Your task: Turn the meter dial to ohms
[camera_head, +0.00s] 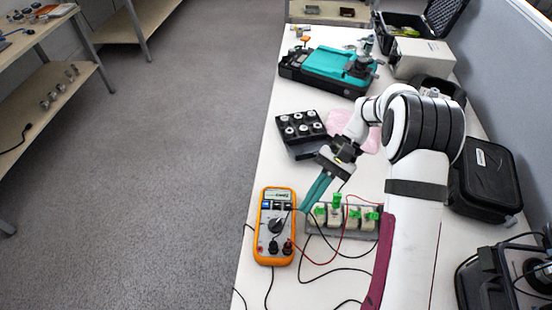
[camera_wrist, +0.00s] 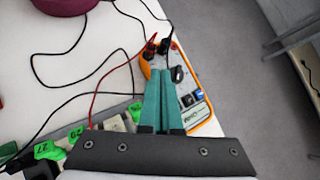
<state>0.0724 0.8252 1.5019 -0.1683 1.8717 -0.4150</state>
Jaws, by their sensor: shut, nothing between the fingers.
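The orange meter (camera_head: 275,250) lies flat on the white table, left of centre, with its display toward the back. It also shows in the wrist view (camera_wrist: 207,113), partly hidden by my fingers. Its dark dial (camera_head: 276,226) sits mid-face, and in the wrist view the dial (camera_wrist: 178,75) shows just right of the fingertips. I cannot read the dial's marks. My gripper (camera_head: 305,207) has long green fingers, shut together with nothing between them. The fingertips (camera_wrist: 165,72) appear over the meter's right side, beside the dial; I cannot tell whether they touch it.
A grey block with green-tagged sensors (camera_head: 345,217) stands right of the meter. Red and black leads (camera_wrist: 92,97) run from the meter across the table. A black tray of round parts (camera_head: 302,128) and a teal device (camera_head: 335,66) lie behind. The table's left edge is close to the meter.

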